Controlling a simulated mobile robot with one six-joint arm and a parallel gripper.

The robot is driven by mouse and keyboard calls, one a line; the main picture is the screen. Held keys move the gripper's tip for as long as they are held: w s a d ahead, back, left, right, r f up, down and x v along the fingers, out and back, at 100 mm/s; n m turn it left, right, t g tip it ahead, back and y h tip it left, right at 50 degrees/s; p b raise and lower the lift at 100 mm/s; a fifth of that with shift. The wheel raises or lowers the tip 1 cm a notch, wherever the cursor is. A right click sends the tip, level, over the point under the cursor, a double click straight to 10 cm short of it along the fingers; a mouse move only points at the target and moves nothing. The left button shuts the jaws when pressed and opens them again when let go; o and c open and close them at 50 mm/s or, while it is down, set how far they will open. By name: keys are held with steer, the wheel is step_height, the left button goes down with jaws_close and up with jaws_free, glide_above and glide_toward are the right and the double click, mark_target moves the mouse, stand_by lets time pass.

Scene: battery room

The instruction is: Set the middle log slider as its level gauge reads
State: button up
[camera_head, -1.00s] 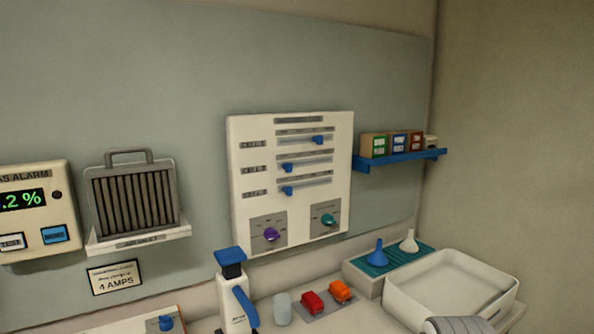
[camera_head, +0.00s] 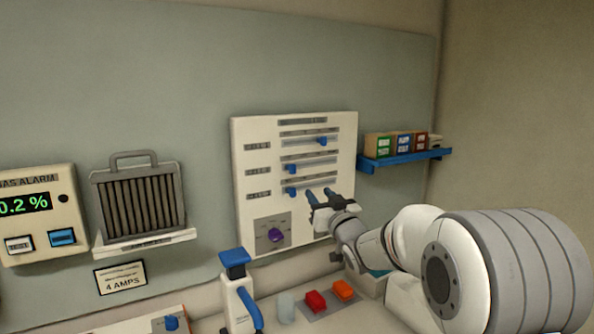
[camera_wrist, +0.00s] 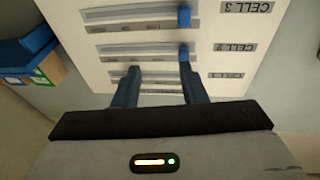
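The white log panel (camera_head: 245,222) on the wall has three horizontal sliders with blue knobs. The middle knob (camera_head: 291,169), in the CELL 2 row, is near the left end of its slot. The top knob (camera_head: 322,141) is farther right, and the bottom knob (camera_head: 290,192) is near the left. My gripper (camera_head: 318,192) is open and empty, in front of the panel's lower right. The wrist view is upside down and shows the CELL 2 knob (camera_wrist: 184,50) just beyond one fingertip; contact cannot be told. I cannot make out a level gauge.
A blue shelf (camera_head: 405,158) with small boxes is at right. A blue-topped bottle (camera_head: 236,290) and red (camera_head: 315,300) and orange (camera_head: 343,289) items stand below.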

mark_target(294, 170)
steer(key=w+a+r+y+p, duration=0.1)
steer(key=w+a, duration=0.1)
steer(key=w+a+r+n+y+p, duration=0.1)
steer(key=w+a+r, duration=0.1)
steer(key=w+a+r+y+p, duration=0.1)
steer(key=w+a, duration=0.1)
steer(key=a, duration=0.1)
steer(key=shift+w+r+n+y, duration=0.2)
steer(key=shift+r+n+y, duration=0.1)
steer(key=shift+n, duration=0.1)
steer(key=shift+f, duration=0.1)
steer(key=shift+c, duration=0.2)
jaws_close()
